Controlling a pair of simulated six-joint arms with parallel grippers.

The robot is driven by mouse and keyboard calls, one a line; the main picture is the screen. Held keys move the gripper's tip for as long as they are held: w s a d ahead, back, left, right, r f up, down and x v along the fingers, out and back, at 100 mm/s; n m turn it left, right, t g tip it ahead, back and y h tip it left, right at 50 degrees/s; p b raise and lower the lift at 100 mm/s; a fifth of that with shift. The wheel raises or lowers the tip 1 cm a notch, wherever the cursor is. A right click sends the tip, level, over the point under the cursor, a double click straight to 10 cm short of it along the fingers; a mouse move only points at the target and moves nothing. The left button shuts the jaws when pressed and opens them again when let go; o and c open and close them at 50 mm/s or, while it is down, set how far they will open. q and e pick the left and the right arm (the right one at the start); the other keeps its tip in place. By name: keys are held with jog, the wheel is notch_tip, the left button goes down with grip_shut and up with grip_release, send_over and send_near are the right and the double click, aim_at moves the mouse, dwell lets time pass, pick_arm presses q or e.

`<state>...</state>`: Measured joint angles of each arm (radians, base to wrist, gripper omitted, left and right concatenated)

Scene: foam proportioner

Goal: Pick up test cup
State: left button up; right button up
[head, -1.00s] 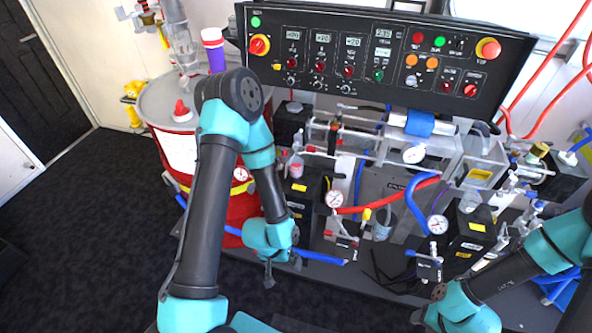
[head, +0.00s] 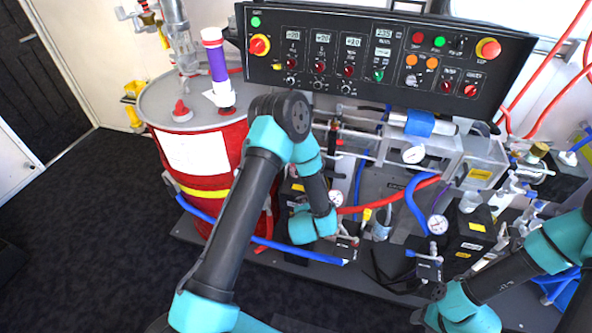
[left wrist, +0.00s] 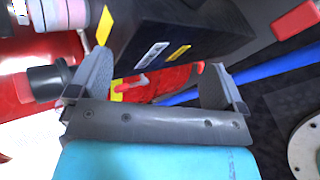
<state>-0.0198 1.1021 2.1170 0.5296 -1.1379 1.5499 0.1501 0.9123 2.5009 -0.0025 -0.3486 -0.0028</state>
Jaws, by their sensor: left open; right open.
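A small clear cup (head: 382,230) stands low in front of the machine in the head view, near the red hose. A second translucent cup (head: 470,200) sits on the right black box. I cannot tell which is the test cup. My left gripper (left wrist: 158,65) is open and empty in the left wrist view, its fingers spread in front of a black box (left wrist: 175,30) with yellow and white labels. In the head view its fingers are hidden behind my own arm. My right gripper (head: 426,304) is open and empty at the lower right, in front of the machine base.
A red drum (head: 195,155) with a white label stands left of the machine; a purple and white cylinder stands on its lid. Gauges, red hose (head: 400,194) and blue hoses (head: 415,205) crowd the machine front. The dark floor (head: 90,240) at left is clear.

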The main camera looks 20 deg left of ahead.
pick_arm(q)
jog(key=w+d+r+n+t+y, duration=0.1)
jog(key=n+y, duration=0.4)
jog(key=n, duration=0.5)
jog(key=w+r+n+y, duration=0.3)
jog(key=r+n+y, duration=0.2)
jog(key=n, duration=0.5)
jog(key=shift+d+r+n+t, duration=0.3)
jog(key=shift+d+r+t, duration=0.1)
jog(key=shift+r, duration=0.1)
jog(key=x, duration=1.2)
jog(key=shift+a+r, duration=0.1)
jog(key=shift+r, duration=0.05)
jog(key=shift+a, duration=0.1)
jog(key=shift+x, duration=2.6)
jog(key=shift+w, duration=0.1)
